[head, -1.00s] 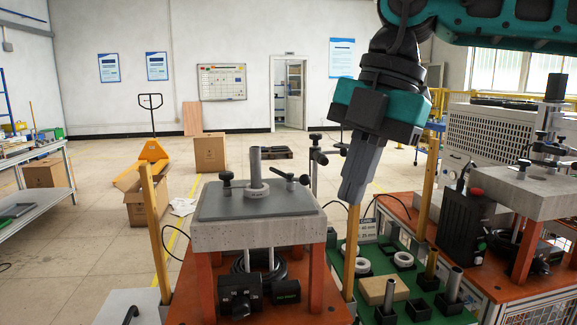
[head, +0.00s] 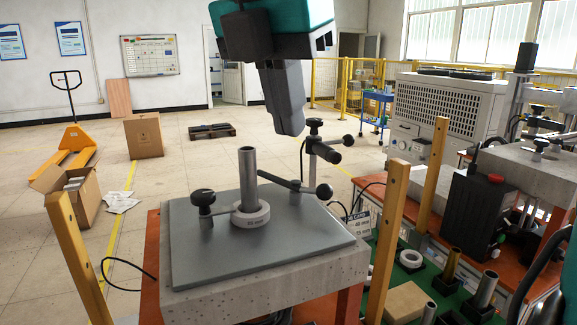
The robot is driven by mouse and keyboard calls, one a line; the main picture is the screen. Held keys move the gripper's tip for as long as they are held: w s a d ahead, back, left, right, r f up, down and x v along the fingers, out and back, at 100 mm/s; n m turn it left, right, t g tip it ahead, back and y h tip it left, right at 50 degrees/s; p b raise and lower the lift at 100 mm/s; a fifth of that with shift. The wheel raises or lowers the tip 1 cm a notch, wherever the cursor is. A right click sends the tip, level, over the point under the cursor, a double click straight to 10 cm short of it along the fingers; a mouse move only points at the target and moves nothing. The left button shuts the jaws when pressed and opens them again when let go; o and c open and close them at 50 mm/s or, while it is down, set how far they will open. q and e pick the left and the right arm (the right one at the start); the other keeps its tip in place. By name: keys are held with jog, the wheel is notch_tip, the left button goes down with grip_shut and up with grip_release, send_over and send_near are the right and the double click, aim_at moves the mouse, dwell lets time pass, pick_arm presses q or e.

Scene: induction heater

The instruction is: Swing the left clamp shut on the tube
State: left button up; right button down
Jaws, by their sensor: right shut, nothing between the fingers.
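A grey metal tube (head: 248,165) stands upright in a pale ring (head: 251,215) on the grey plate of the stone-topped stand. The left clamp (head: 203,205), a dark post with a black knob, stands on the plate left of the tube, apart from it. A second clamp (head: 297,188) on the right has a dark bar with ball ends; its far end reaches close to the tube, and I cannot tell whether it touches. My right gripper (head: 291,130) points down with its fingers together, empty, above and behind the plate, right of the tube. My left gripper is not in view.
A taller post with a black-knobbed cross handle (head: 322,145) rises behind the plate's right side. Wooden posts (head: 387,243) stand beside the stand. A green tray (head: 384,278) with rings and tubes lies at lower right. A second station (head: 540,165) is at far right.

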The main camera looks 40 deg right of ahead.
jog(key=shift+w, duration=0.1)
dwell(0.3)
jog(key=b+x, duration=0.1)
jog(key=x, duration=0.8)
jog(key=shift+d+f, duration=0.1)
jog(key=shift+f, duration=0.2)
jog(key=d, duration=0.2)
jog(key=w+d, duration=0.1)
jog(key=shift+f+p, duration=0.3)
jog(key=shift+f, duration=0.1)
jog(key=shift+w+d+f, duration=0.1)
jog(key=shift+d, duration=0.3)
